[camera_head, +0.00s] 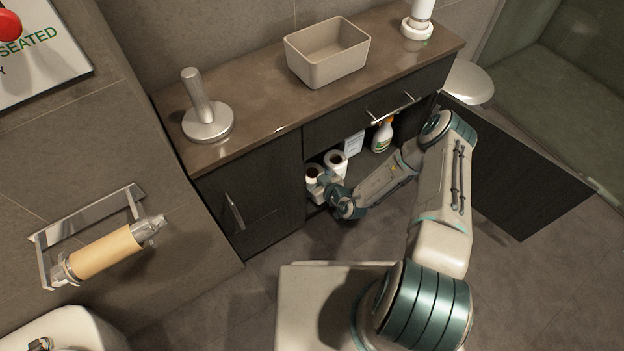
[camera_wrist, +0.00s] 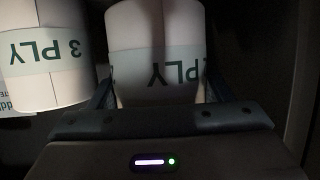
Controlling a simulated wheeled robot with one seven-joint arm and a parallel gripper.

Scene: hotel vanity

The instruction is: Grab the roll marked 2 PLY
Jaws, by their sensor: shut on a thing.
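A white roll (camera_wrist: 155,30) sits between my gripper's fingers in the wrist view. Its pale band reads PLY upside down, with part of a character at its right edge; the number is not clear. In the head view, this roll (camera_head: 313,174) is the left one of two in the open cabinet. My gripper (camera_head: 320,188) is shut on it; the fingers (camera_wrist: 157,95) lie along both sides. Another white roll marked 3 PLY (camera_wrist: 45,55) stands beside it in the wrist view and just right of it in the head view (camera_head: 337,162).
A white packet (camera_head: 354,144) and a spray bottle (camera_head: 383,134) stand farther right in the cabinet. The countertop (camera_head: 260,90) is above, and an open cabinet door (camera_head: 510,170) extends right. A cabinet wall (camera_wrist: 305,80) is close on the wrist view's right.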

